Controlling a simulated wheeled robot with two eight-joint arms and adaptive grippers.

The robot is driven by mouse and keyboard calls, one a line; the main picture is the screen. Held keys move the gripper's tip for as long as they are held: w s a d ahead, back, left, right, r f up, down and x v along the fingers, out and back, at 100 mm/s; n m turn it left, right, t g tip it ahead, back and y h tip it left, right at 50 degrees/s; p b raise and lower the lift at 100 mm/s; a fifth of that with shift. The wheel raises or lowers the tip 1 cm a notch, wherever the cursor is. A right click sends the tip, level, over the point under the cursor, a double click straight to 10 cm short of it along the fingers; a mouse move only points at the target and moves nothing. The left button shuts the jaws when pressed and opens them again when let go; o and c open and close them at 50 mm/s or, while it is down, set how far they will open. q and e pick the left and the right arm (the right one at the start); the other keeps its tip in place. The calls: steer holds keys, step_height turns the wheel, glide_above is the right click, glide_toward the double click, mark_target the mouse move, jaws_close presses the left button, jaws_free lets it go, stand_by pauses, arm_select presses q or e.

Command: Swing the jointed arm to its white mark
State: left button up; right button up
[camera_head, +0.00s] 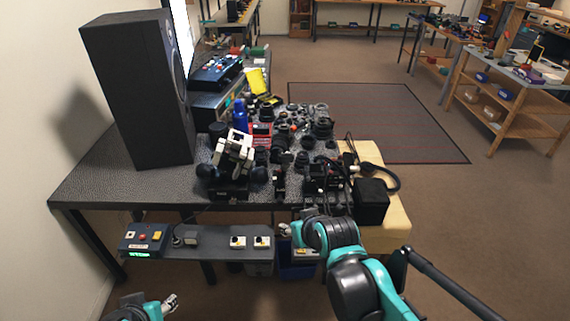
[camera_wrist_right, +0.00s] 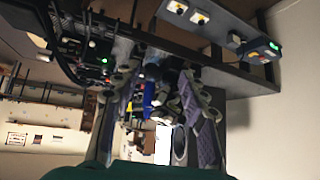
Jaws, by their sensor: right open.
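A black curved, arm-like piece (camera_head: 385,178) stands at the right end of the crowded table, beside a dark box. I cannot tell for sure that it is the jointed arm, and no white mark on it can be made out. My right gripper (camera_head: 286,229) is low at the table's front edge, apart from that piece. In the right wrist view its two fingers (camera_wrist_right: 157,78) are spread with nothing held between them. My left gripper (camera_head: 170,303) is low at the bottom left, far from the table top; its fingers are too small to read.
A tall black speaker (camera_head: 135,90) stands on the table's left. A white-and-black mechanism (camera_head: 233,152), a blue bottle (camera_head: 240,115) and several lens parts crowd the top. A control shelf (camera_head: 205,245) with buttons hangs below the front edge. The table's left front is bare.

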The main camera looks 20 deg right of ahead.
steer(key=w+d+r+t+p, duration=0.1)
steer(key=w+d+t+p, duration=0.15)
steer(key=w, duration=1.25)
steer(key=m+t+p, duration=0.2)
steer(key=p, duration=0.1)
glide_toward(287, 167)
steer(key=w, duration=0.3)
steer(key=shift+w+a+f, duration=0.2)
steer(key=shift+w+f, duration=0.2)
steer(key=shift+f, duration=0.4)
steer(key=b+x, duration=0.1)
steer(key=x, duration=0.5)
steer(key=shift+w, duration=0.1)
steer(key=shift+w+f+b, duration=0.2)
steer(key=shift+w+b, duration=0.15)
steer(key=shift+w, duration=0.25)
jaws_close()
